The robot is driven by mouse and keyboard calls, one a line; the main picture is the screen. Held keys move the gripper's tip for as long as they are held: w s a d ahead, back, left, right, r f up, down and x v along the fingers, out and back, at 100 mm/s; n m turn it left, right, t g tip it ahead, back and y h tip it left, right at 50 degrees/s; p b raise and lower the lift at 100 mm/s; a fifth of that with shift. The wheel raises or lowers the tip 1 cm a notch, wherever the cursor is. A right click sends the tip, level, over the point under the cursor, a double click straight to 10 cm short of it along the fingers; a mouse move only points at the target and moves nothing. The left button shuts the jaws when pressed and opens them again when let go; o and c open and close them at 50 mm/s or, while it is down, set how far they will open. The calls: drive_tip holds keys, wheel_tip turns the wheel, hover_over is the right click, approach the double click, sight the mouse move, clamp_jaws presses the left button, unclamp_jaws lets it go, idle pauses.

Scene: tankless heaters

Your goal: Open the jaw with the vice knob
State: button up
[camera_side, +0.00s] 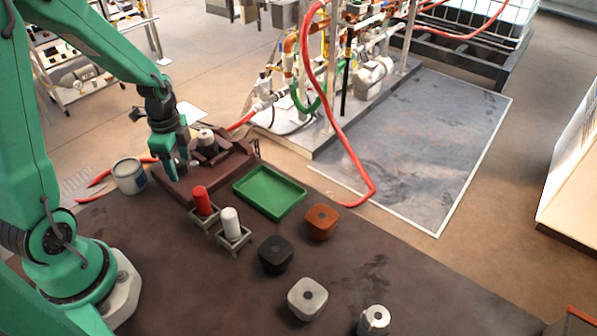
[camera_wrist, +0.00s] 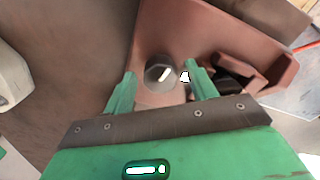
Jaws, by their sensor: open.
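The brown-red vice (camera_side: 225,167) stands at the table's back edge, and it also fills the upper middle of the wrist view (camera_wrist: 215,35). A grey metal cylinder (camera_side: 206,138) stands at its jaw. The knob (camera_wrist: 160,74), dark and round with a pale pointer line slanting up to the right, shows in the wrist view. In the side view I cannot make out the knob behind my gripper. My gripper (camera_side: 174,168) is above the vice's left part, pointing down. In the wrist view its green fingers (camera_wrist: 161,79) are apart, one on each side of the knob; contact cannot be told.
A grey can (camera_side: 129,176) and red-handled pliers (camera_side: 98,179) lie left of the vice. Red (camera_side: 201,201) and white (camera_side: 230,222) cylinders stand in small holders in front. A green tray (camera_side: 270,193) and several blocks are to the right. The table's front middle is clear.

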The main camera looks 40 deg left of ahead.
drive_tip(key=c, duration=1)
drive_tip(key=shift+n, duration=0.4)
drive_tip(key=n, duration=0.8)
drive_tip(key=shift+n, duration=0.4)
drive_tip(key=n, duration=0.4)
drive_tip(key=shift+n, duration=0.3)
drive_tip(key=n, duration=0.4)
